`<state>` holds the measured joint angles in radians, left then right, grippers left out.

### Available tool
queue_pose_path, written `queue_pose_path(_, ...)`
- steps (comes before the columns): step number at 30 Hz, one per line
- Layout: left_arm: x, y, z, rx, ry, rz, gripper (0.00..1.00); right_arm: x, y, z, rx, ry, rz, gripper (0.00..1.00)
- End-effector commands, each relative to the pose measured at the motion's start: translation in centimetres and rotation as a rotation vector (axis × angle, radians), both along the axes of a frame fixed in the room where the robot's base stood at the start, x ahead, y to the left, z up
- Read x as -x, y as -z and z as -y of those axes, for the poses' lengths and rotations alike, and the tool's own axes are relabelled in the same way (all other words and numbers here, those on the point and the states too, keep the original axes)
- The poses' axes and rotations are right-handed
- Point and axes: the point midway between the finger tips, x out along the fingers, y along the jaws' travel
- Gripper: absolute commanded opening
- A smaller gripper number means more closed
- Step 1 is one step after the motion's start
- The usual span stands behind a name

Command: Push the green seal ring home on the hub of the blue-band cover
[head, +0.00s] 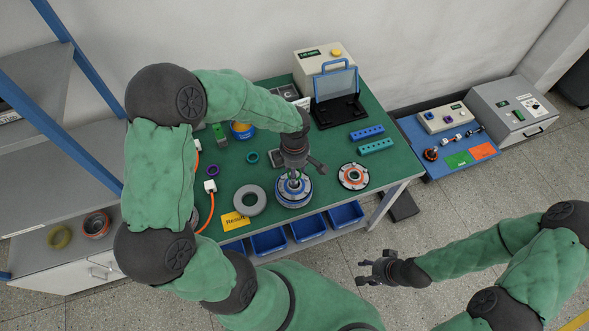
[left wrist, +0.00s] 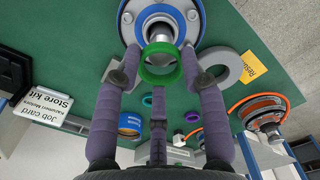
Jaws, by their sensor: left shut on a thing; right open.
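The blue-band cover (head: 293,203) lies on the green table, with its hub and metal shaft pointing up. In the left wrist view the cover (left wrist: 133,22) is at the top, with the shaft (left wrist: 160,33) in its middle. My left gripper (left wrist: 161,75) is shut on the green seal ring (left wrist: 160,77), holding it between its fingers at the shaft's end. I cannot tell how far the shaft passes through the ring. In the head view my left gripper (head: 294,172) is directly above the cover and hides the ring. My right gripper (head: 366,271) is open and empty, off the table's front.
A grey ring (head: 250,201), a yellow Result card (head: 235,221), a teal ring (head: 252,157) and a purple ring (head: 213,170) lie to the left. Teal and blue blocks (head: 375,146) lie at back right. Blue bins (head: 308,228) hang below the front edge.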

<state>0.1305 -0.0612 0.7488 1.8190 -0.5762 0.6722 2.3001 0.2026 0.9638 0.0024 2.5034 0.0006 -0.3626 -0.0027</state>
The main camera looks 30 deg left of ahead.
Motion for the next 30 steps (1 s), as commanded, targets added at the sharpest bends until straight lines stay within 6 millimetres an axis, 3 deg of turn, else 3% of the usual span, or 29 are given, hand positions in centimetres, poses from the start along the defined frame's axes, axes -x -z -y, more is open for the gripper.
queue_pose_path(13,0.0,0.2,0.0,0.0,0.0,0.001,0.27,0.0,0.2,0.0,0.0,0.0,0.0,0.49)
queue_pose_path(30,0.0,2.4,0.0,0.0,0.0,0.001,0.27,0.0,2.5,0.0,0.0,0.0,0.0,0.49)
